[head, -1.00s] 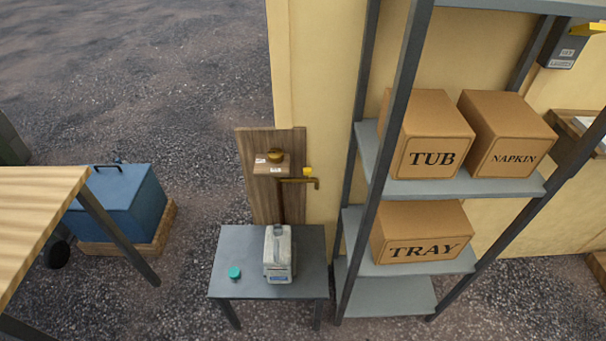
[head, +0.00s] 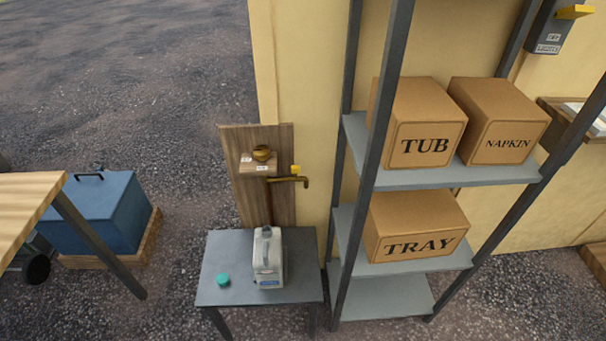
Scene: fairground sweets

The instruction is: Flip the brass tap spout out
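The brass tap spout (head: 288,179) sticks out to the right from a wooden board (head: 248,202) against the yellow wall, with its end bent down. A yellow piece (head: 295,169) sits on top of it. Above it a round brass knob (head: 262,153) sits at a small wooden block with white labels (head: 258,167). A brown pipe runs down the board below the spout. Neither of my grippers is in the head view.
A grey table (head: 215,291) below the board holds a grey-white jug (head: 268,259) and a teal cap (head: 223,280). A metal shelf (head: 440,178) with TUB, NAPKIN and TRAY boxes stands right. A blue cooler (head: 99,213) and a wooden tabletop (head: 30,198) are left.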

